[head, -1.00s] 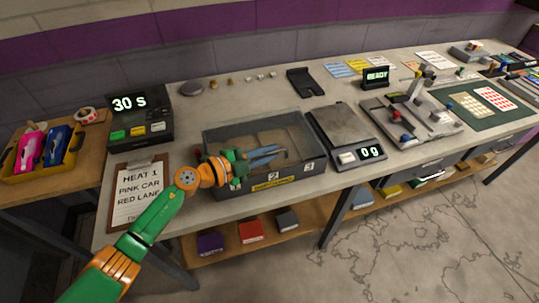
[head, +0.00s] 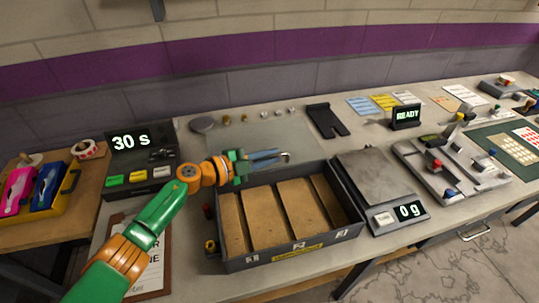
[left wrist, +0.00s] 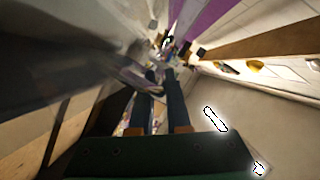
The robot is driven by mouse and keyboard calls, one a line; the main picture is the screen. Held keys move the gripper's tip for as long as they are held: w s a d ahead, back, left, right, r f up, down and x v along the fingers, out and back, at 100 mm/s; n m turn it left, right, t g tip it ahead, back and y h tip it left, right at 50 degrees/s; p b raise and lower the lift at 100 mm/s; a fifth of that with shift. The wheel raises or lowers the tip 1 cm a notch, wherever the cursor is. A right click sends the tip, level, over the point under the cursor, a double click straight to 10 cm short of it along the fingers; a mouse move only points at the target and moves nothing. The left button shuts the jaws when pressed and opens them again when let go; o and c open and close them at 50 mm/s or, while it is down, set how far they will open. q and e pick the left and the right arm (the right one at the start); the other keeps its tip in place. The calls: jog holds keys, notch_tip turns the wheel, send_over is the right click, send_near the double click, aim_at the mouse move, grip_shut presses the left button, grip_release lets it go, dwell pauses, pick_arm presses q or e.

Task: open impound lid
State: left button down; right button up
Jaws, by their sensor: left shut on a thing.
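The impound box (head: 222,262) is a dark grey tray at the front of the bench, with several brown-floored compartments and number labels on its front wall. Its clear lid (head: 300,138) stands raised at the back of the box, so the compartments show uncovered in the head view. My left gripper (head: 284,157), with blue fingers, is above the box's back edge and is shut on the lid's edge or handle; which of these is hard to see. The left wrist view shows the fingers (left wrist: 160,80) together, with a blurred clear surface around them. My right gripper is not in view.
A scale (head: 378,178) reading 0 g stands right of the box. A timer box (head: 140,160) showing 30 s is at left, with a clipboard (head: 155,270) in front, partly behind my arm. Small weights (head: 244,119) stand behind the lid.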

pick_arm(q)
jog(key=shift+s, duration=0.1)
jog(key=c, duration=1.2)
grip_release()
jog(key=shift+o, duration=0.2)
jog(key=shift+a, duration=0.2)
jog(key=p+v, duration=0.1)
jog(key=v, duration=0.6)
jog(key=shift+d, duration=0.1)
